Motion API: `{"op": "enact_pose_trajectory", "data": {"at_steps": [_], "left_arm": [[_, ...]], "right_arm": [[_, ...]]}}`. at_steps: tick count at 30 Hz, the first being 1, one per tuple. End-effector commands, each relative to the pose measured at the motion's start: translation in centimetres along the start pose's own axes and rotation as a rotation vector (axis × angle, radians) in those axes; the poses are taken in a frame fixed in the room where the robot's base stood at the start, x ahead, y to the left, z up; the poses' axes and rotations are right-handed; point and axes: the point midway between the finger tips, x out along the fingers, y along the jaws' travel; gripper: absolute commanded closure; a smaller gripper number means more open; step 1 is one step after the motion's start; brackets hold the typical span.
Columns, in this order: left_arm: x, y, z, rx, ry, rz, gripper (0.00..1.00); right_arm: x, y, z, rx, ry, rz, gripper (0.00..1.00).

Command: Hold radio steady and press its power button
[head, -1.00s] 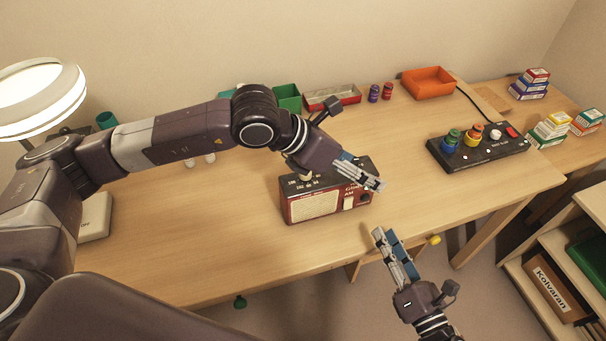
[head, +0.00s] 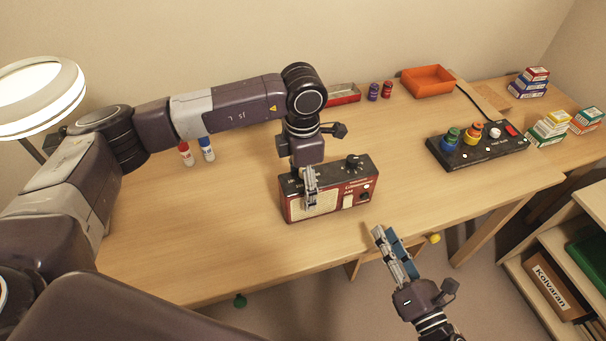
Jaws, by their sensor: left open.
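The red radio (head: 362,184) stands upright on the wooden desk, with a cream speaker grille, dark knobs on top and a pale button on its front. My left gripper (head: 311,188) points down at the radio's left half, its open fingers in front of the grille. It covers part of the radio's top and front, and I cannot tell whether it touches. My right gripper (head: 392,246) is apart from the radio, in front of the desk edge, pointing up and left.
A black control box (head: 478,147) with coloured knobs stands right of the radio. An orange tray (head: 428,82) is behind. The desk (head: 210,235) is clear left of the radio.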

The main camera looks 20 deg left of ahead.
Motion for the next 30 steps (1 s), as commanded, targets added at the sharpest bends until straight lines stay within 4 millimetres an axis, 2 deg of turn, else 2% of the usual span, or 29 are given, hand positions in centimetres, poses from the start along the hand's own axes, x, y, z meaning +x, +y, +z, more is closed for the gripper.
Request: {"op": "enact_pose_trajectory", "data": {"at_steps": [3,9,20,30], "left_arm": [[1.9,-0.1,0.0,-0.001,0.0,-0.002,0.29],[3.9,0.0,0.1,-0.001,-0.002,-0.001,0.29],[4.4,0.0,0.1,-0.001,-0.003,0.001,0.3],[4.3,0.0,0.1,-0.001,-0.003,0.001,0.68]], "right_arm": [[0.0,0.0,0.0,0.0,0.0,0.0,0.71],[0.0,0.0,0.0,0.0,0.0,0.0,0.71],[0.0,0.0,0.0,0.0,0.0,0.0,0.71],[0.0,0.0,0.0,0.0,0.0,0.0,0.71]]}}
